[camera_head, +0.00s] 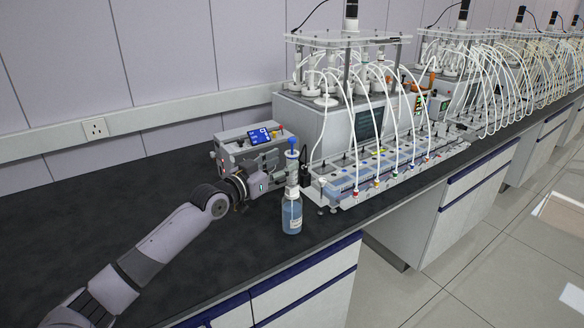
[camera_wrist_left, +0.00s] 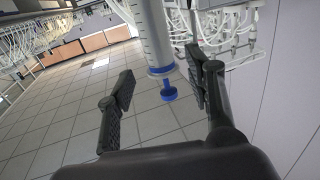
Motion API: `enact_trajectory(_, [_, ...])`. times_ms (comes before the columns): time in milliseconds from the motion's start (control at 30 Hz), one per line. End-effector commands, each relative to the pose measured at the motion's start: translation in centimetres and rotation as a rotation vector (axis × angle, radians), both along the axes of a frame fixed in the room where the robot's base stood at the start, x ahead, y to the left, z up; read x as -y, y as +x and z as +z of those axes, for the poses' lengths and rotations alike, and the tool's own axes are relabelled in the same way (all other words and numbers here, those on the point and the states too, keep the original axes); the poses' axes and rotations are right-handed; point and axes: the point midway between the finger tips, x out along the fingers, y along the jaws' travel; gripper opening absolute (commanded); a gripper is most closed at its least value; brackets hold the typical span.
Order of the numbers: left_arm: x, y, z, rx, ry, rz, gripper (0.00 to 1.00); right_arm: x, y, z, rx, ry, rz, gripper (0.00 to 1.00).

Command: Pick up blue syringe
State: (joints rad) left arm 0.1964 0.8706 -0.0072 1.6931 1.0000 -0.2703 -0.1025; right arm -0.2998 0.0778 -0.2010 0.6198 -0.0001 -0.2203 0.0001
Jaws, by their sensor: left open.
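The blue syringe (camera_head: 291,159) stands upright above a bottle with blue liquid (camera_head: 292,214) near the bench's front edge. It has a clear barrel and a blue plunger top. In the left wrist view the syringe's graduated barrel (camera_wrist_left: 153,38), blue collar and blue plunger end show large, in line with the gap between the fingers. My left gripper (camera_head: 286,179) reaches in from the left at the syringe's lower part. In the left wrist view the left gripper (camera_wrist_left: 160,80) is open, one finger on each side; I cannot tell whether either touches. My right gripper is out of view.
A grey control box (camera_head: 252,148) with a blue screen stands just behind the gripper. A reactor unit with white tubes and a long valve rack (camera_head: 385,168) stands close on the right. The dark bench (camera_head: 90,220) is clear on the left.

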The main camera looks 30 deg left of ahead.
Motion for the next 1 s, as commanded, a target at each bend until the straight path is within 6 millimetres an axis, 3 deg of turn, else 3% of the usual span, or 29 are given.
enact_trajectory(333, [0.4, 4.0, 0.2, 0.002, -0.003, 0.000, 0.48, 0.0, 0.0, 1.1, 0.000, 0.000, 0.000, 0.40])
enact_trajectory(700, [0.5, 4.7, 0.0, 0.000, 0.000, 0.000, 0.48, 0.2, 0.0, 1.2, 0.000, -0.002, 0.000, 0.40])
enact_trajectory(1000, [0.5, 4.7, 0.0, 0.000, 0.000, 0.000, 0.29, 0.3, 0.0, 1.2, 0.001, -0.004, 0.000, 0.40])
